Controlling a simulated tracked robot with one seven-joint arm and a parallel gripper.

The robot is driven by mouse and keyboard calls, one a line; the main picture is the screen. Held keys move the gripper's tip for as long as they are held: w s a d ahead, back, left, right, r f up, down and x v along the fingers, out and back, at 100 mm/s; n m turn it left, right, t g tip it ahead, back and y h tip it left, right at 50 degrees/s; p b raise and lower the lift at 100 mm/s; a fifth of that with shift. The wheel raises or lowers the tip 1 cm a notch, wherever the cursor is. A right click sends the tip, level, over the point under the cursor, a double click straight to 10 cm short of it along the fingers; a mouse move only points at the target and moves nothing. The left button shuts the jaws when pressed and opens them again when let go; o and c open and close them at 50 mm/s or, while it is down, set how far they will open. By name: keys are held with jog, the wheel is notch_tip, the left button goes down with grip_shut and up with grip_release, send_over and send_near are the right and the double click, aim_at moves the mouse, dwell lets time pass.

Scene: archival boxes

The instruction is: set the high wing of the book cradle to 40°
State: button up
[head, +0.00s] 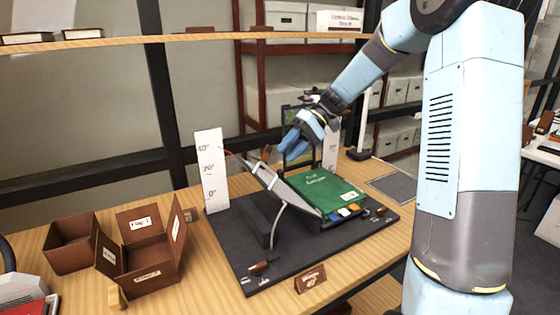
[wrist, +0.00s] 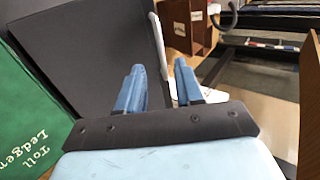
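The book cradle (head: 238,232) has a dark base on the wooden table. Its raised grey wing (head: 270,184) slopes up to the left, with a thin red pointer at its upper end, near the 40° mark of the white scale board (head: 210,172) as seen from here. The green book (head: 322,188) lies on the right side of the cradle; it also shows in the wrist view (wrist: 28,120). My gripper (head: 291,143) is above the cradle, behind the wing. In the wrist view my gripper (wrist: 158,85) has its two blue fingers apart, with nothing clearly held between them.
A small card (head: 311,278) reading 40° stands at the cradle's front. Brown open boxes (head: 140,250) stand on the left of the table. A second white scale (head: 331,150) rises behind the book. A grey mat (head: 395,187) lies at the right.

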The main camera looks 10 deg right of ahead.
jog(key=v, duration=0.8)
jog(key=s+d+m+t+h, duration=0.1)
jog(key=s+d+t+h, duration=0.1)
jog(key=s, duration=0.8)
jog(key=s+d+r+m+t+h, duration=0.1)
jog(key=s+t+h, duration=0.3)
jog(key=s, duration=0.6)
jog(key=s+d+r+m+t+h, duration=0.1)
jog(key=s+d+m+t+h, duration=0.1)
jog(key=s, duration=0.9)
jog(key=shift+d+r+m+t+h, duration=0.2)
jog(key=shift+d+m+t+h, duration=0.1)
jog(key=shift+d+t+h, duration=0.35)
jog(key=shift+o, duration=0.4)
jog(key=shift+w+a, duration=0.1)
dwell(0.6)
